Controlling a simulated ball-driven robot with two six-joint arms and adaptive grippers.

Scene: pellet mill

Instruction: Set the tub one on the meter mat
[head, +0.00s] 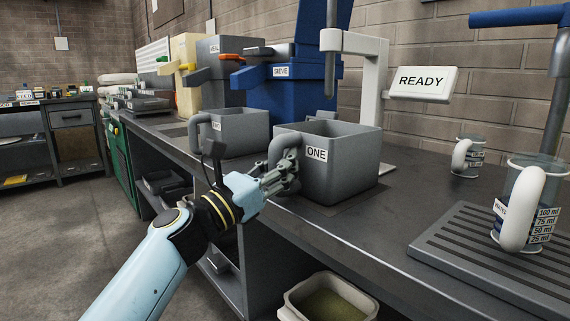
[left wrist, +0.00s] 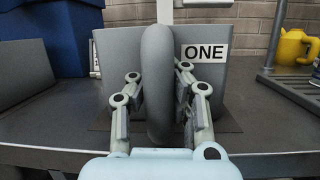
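The grey tub one (head: 345,170), labelled ONE, is upright over the meter mat (head: 338,210), a dark square on the bench. Its base appears to rest on the mat; I see no gap. In the left wrist view the tub (left wrist: 215,85) stands straight ahead, with its thick upright handle (left wrist: 159,90) in the middle. My left gripper (head: 290,168) has one finger on each side of this handle, and the pads look closed against it. The mat's edge (left wrist: 228,122) shows beside the tub. My right gripper is not in view.
A second grey tub (head: 240,130) stands just behind to the left. The meter's READY sign (head: 422,82) hangs to the right on a white post. A slotted tray (head: 470,250) with a measuring jug (head: 535,190) is at the right. A bin (head: 328,300) is below the bench.

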